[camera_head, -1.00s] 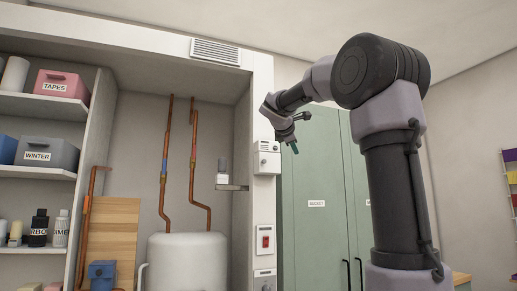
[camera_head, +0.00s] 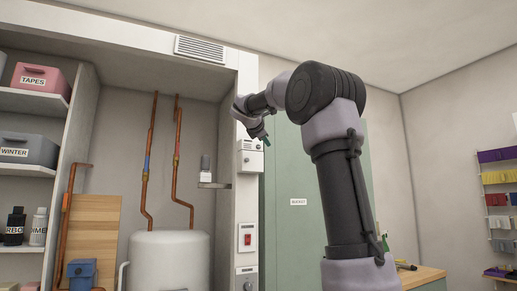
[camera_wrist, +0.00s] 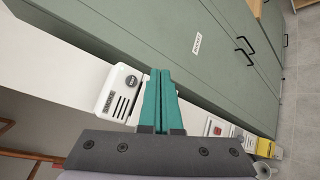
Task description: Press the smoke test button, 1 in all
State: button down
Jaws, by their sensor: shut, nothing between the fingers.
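The white wall unit (camera_head: 250,160) is on the narrow post between the alcove and the green cabinet. My gripper (camera_head: 267,141) is just right of the unit in the head view. In the wrist view my teal fingers (camera_wrist: 160,72) are together and empty, beside the button and apart from it in the picture. I cannot tell the depth gap.
Below on the post is a red switch (camera_head: 248,239). A green cabinet (camera_head: 290,220) stands to the right. The alcove holds a white tank (camera_head: 168,260) and copper pipes (camera_head: 148,165). Shelves with bins (camera_head: 40,80) are at the left. A wooden worktop (camera_head: 420,275) is at lower right.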

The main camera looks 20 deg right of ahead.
jog(key=shift+w, duration=2.85)
jog(key=shift+w, duration=0.15)
jog(key=shift+w+a, duration=0.1)
jog(key=shift+w, duration=0.15)
jog(key=shift+w, duration=0.4)
dwell(0.5)
jog(key=shift+s, duration=0.8)
jog(key=shift+s, duration=2.55)
